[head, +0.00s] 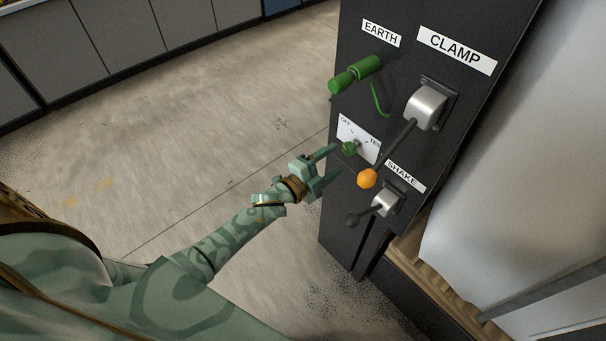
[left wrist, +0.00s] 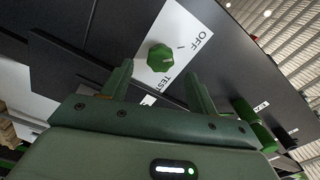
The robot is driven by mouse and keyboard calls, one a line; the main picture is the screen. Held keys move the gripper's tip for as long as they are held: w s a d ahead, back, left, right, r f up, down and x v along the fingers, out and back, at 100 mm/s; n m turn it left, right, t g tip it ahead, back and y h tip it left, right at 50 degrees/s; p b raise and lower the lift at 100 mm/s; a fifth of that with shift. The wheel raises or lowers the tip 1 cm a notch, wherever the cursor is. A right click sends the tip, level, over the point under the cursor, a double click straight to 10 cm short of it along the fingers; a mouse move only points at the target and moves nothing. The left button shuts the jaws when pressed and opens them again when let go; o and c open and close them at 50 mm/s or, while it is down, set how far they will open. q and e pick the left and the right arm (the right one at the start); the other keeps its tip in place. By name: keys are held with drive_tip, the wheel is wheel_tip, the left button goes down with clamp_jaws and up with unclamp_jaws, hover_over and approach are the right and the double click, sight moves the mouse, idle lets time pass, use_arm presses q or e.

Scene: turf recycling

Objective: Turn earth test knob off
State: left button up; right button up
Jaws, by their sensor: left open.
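The green earth test knob (head: 350,148) sits on a white plate (head: 362,137) marked OFF and TEST, on the front of the dark panel. In the left wrist view the knob (left wrist: 161,57) shows between the fingers and beyond their tips, with OFF to its right and TEST below it. My left gripper (head: 331,162) is open and empty, just in front of the knob with its fingers pointing at it. In the left wrist view the left gripper (left wrist: 158,76) shows a gap between both fingers and the knob. My right gripper is not in view.
The green EARTH handle (head: 355,75) is above the knob. The CLAMP lever with its orange ball (head: 367,178) hangs just right of and below my left gripper. The SHAKE lever (head: 384,204) is lower. Open concrete floor (head: 180,120) lies to the left.

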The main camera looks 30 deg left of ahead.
use_arm(q)
drive_tip(key=p+v, duration=0.1)
drive_tip(key=v, duration=1)
drive_tip(key=shift+s, duration=0.25)
drive_tip(key=shift+a, duration=0.1)
drive_tip(key=s+a+f+n+g+y, duration=0.4)
drive_tip(key=s+f, duration=0.3)
drive_tip(key=f, duration=0.5)
drive_tip(key=s+a+f+n+g+y, duration=0.15)
drive_tip(key=s+f+n+g, duration=0.4)
drive_tip(key=f, duration=0.55)
drive_tip(key=s+d+f+n+g, duration=0.1)
drive_tip(key=s+f+g, duration=0.1)
drive_tip(key=s, duration=0.9)
drive_tip(key=s+d+f+n+g, duration=0.2)
drive_tip(key=s+f, duration=0.3)
drive_tip(key=s, duration=0.5)
drive_tip(key=s+d+f+n+g, duration=0.1)
drive_tip(key=s+f+n+g, duration=0.1)
drive_tip(key=s, duration=0.9)
wheel_tip(320, 180, down, 2)
drive_tip(key=shift+s+d+f+g+y, duration=0.1)
drive_tip(key=shift+s+d+g+y, duration=0.2)
drive_tip(key=shift+g, duration=0.35)
